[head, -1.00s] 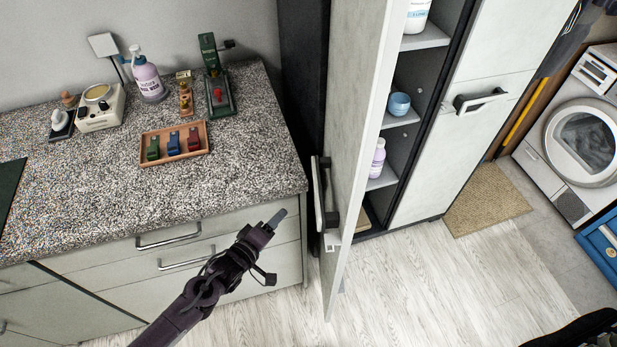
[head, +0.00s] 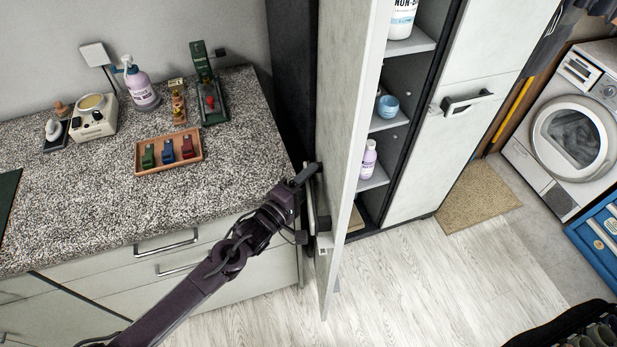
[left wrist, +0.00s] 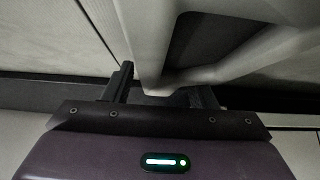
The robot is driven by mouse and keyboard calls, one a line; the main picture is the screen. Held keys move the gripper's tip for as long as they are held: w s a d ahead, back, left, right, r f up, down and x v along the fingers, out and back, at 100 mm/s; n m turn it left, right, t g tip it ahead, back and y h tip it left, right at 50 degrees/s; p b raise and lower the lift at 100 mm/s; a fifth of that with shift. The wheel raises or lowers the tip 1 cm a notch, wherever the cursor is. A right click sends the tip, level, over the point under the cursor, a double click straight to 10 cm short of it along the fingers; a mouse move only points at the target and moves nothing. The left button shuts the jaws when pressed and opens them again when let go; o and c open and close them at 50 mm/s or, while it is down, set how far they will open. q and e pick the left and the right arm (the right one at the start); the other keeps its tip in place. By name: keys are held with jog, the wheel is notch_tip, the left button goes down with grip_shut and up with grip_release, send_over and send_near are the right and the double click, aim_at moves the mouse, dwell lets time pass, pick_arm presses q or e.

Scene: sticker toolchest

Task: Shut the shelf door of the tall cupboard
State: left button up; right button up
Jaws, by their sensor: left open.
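The tall cupboard's shelf door (head: 345,130) stands wide open, seen nearly edge-on in the head view, with its outer face toward the left. Its handle (head: 323,222) is on that outer face, partly hidden by my gripper. My left gripper (head: 307,195) is open beside the handle, against or very near the door's outer face; I cannot tell whether it touches. In the left wrist view the two fingers (left wrist: 162,88) are apart, with a pale, blurred surface just beyond and partly between them. The open shelves (head: 405,45) hold bottles and a blue jar. My right gripper is not in view.
A speckled counter (head: 70,200) with drawers is left of the door, holding a wooden tray (head: 140,164), a lotion bottle (head: 142,88) and small devices. The cupboard's other door (head: 430,150) is shut. Clear floor (head: 420,275) lies right of the open door. A washing machine (head: 570,135) stands far right.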

pick_arm(q)
jog(key=shift+d, duration=0.1)
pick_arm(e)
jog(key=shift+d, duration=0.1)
pick_arm(q)
grip_shut()
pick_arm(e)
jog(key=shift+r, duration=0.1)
